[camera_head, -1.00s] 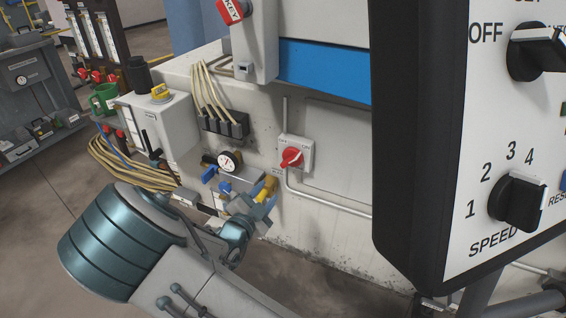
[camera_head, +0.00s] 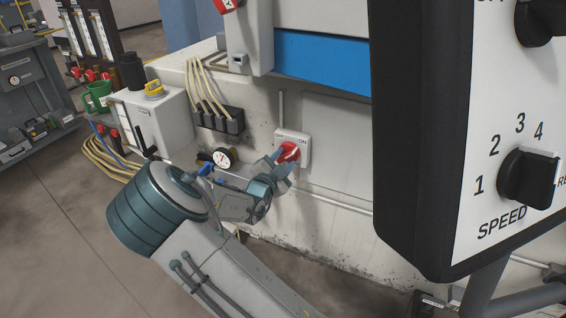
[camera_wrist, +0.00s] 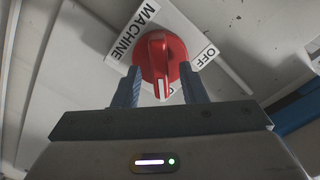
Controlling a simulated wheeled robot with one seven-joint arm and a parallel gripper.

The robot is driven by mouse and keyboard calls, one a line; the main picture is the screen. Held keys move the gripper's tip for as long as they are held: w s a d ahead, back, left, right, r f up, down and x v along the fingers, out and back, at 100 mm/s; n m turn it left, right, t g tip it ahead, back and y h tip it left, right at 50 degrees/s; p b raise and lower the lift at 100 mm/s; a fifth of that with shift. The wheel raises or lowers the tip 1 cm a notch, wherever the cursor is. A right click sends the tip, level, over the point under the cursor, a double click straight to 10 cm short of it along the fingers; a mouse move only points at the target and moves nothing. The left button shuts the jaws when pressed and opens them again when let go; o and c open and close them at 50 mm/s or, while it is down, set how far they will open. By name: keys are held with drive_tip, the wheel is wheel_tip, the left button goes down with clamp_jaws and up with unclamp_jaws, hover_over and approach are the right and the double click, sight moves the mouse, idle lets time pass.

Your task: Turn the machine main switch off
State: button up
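The machine main switch is a red rotary knob (camera_head: 288,152) on a small white plate (camera_head: 305,149) marked OFF and ON, mounted on the pale machine wall. My gripper (camera_head: 280,164) is at this knob from the lower left and partly covers it. In the wrist view the red knob (camera_wrist: 158,58) lies between my two open fingers (camera_wrist: 160,82), one on each side, with its raised handle apart from both. The white mark on the handle points down toward my gripper, away from the OFF label (camera_wrist: 207,54). The ON label is mostly hidden behind the knob and fingers.
A control panel (camera_head: 412,130) with a SPEED dial (camera_head: 527,178) stands close on the right. A pressure gauge (camera_head: 224,158), black connectors (camera_head: 218,120) with cables, and a grey-white box (camera_head: 150,122) are left of the switch. A conduit (camera_head: 335,202) runs below it.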

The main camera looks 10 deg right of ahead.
clamp_jaws()
drive_tip(key=shift+n+p, duration=0.4)
drive_tip(key=n+p, duration=0.2)
drive_tip(key=n, duration=0.1)
drive_tip(key=shift+r, duration=0.2)
drive_tip(key=n+p, duration=0.3)
drive_tip(key=n, duration=0.2)
drive_tip(key=shift+w+a, duration=0.1)
drive_tip(key=n+p, duration=0.2)
drive_tip(key=n, duration=0.3)
drive_tip(key=shift+f+p, duration=0.1)
drive_tip(key=shift+p, duration=0.3)
drive_tip(key=shift+a+f+n+p, duration=0.1)
drive_tip(key=shift+n+p, duration=0.65)
drive_tip(key=shift+n, duration=1.25)
